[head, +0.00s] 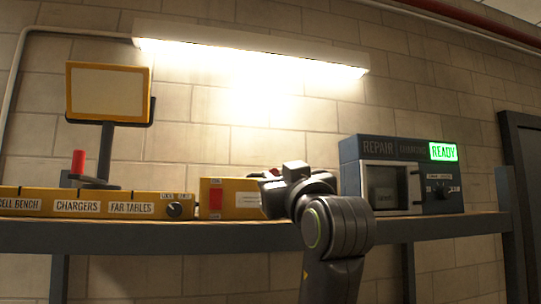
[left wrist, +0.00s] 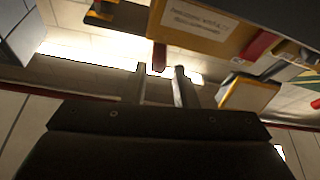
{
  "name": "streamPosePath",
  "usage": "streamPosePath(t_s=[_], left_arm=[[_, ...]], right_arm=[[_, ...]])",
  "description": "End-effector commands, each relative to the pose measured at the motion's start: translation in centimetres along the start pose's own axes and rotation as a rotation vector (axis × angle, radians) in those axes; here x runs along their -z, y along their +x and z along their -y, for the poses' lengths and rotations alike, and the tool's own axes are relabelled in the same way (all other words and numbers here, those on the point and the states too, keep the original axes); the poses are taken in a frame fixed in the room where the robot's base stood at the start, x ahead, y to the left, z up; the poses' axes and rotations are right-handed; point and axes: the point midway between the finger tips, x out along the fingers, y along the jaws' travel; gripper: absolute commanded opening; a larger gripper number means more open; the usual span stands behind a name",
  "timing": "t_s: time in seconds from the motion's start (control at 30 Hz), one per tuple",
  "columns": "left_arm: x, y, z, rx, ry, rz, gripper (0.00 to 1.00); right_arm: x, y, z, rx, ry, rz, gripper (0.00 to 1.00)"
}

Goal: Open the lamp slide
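A yellow box (head: 233,186) with a white label and a red tab (head: 215,198) sits on the shelf, left of the repair unit. No marking readable here names it the lamp slide. My left gripper (head: 270,177) is at the box's right part and hides some of it. In the left wrist view, the two fingers (left wrist: 162,82) are apart, with the red tab (left wrist: 158,56) just beyond or between their tips; contact cannot be told. The labelled box (left wrist: 195,20) is above them. My right gripper is not in view.
A grey repair unit (head: 350,150) with a green READY sign stands at right. A yellow-framed panel (head: 108,92) on a stand and a red cylinder (head: 78,162) stand at left above a labelled yellow console (head: 90,194). A lit lamp (head: 250,50) hangs on the wall.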

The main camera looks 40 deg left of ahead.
Motion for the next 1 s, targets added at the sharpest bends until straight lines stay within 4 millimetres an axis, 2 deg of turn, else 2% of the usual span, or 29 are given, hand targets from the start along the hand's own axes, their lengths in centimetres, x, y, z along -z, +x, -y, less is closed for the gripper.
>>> streamPosePath(t_s=[0.03, 0.1, 0.3, 0.5, 0.77, 0.93, 1.0], left_arm=[[0.5, 1.2, -0.1, 0.004, 0.005, 0.0, 0.25], [0.4, 2.4, -0.1, 0.003, 0.004, 0.001, 0.25], [0.2, 4.6, -0.1, 0.001, 0.002, 0.0, 0.25], [0.0, 5.4, 0.0, 0.0, 0.001, 0.0, 0.25], [0.0, 5.5, 0.0, 0.0, 0.0, 0.0, 0.25], [0.0, 5.4, 0.0, -0.001, 0.0, 0.0, 0.03], [0.0, 5.4, 0.0, -0.001, 0.0, 0.0, 0.0]], right_arm=[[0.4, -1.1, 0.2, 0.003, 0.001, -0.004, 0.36], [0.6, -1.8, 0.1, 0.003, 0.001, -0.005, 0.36], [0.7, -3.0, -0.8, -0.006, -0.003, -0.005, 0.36], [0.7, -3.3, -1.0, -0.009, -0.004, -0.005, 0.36], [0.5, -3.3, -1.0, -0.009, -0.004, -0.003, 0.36], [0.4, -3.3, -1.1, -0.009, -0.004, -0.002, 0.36], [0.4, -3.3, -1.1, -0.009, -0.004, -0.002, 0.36]])
